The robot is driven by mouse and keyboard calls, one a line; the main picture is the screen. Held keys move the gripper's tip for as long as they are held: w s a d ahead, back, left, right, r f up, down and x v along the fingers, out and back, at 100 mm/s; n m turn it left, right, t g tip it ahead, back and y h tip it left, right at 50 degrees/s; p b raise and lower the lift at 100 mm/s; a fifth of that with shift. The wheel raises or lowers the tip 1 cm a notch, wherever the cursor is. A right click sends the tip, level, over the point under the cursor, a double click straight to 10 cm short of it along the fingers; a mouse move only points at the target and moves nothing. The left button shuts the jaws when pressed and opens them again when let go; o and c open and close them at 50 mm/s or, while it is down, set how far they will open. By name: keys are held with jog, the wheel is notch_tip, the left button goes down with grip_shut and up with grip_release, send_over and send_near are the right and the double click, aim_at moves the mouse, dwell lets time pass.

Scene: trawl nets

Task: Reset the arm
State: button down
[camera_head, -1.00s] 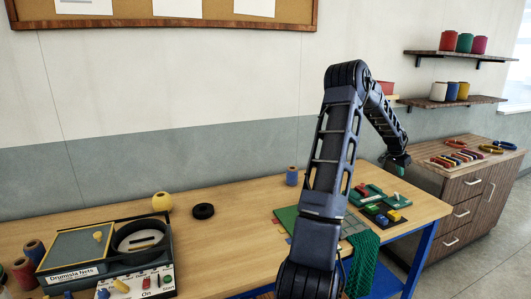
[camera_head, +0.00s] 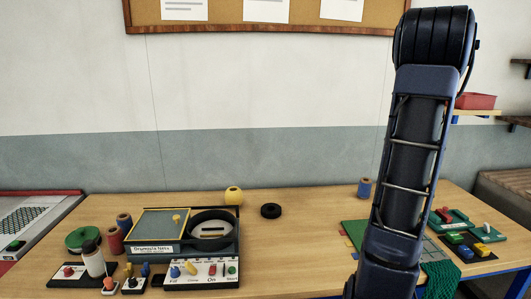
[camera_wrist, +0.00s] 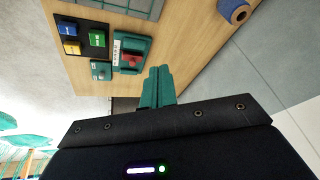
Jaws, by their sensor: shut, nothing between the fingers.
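My arm (camera_head: 408,160) rises tall on the right side of the head view, with its big elbow joint near the top edge. The forearm past that joint and the gripper are hidden in that view. In the wrist view my gripper (camera_wrist: 158,88) shows as two teal fingers pressed together, with nothing between them. The fingertips appear apart from the table, near a green tray with a red piece (camera_wrist: 131,54) in the picture.
The wooden table holds a drum machine (camera_head: 150,238), a control panel (camera_head: 200,275), a yellow spool (camera_head: 233,195), a black ring (camera_head: 271,211) and a blue spool (camera_head: 364,188). A black tray of coloured blocks (camera_head: 468,247) is right of my arm. The table's middle is fairly clear.

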jog(key=s+a+r+n+y, duration=0.1)
jog(key=s+a+r+n, duration=0.1)
jog(key=a, duration=0.6)
jog(key=s+a+r+n+t, duration=0.1)
jog(key=s+a+n, duration=0.15)
jog(key=a, duration=0.55)
jog(key=s+a+r+n+y, duration=0.1)
jog(key=s+a+r, duration=0.1)
jog(key=a, duration=0.6)
jog(key=s+a+f+n, duration=0.1)
jog(key=s+a+n, duration=0.2)
jog(key=s+a, duration=0.5)
jog(key=s+a+f+n+y, duration=0.1)
jog(key=s+a+f+n, duration=0.1)
jog(key=s+a, duration=0.6)
jog(key=shift+a+n, duration=0.15)
jog(key=shift+n, duration=0.5)
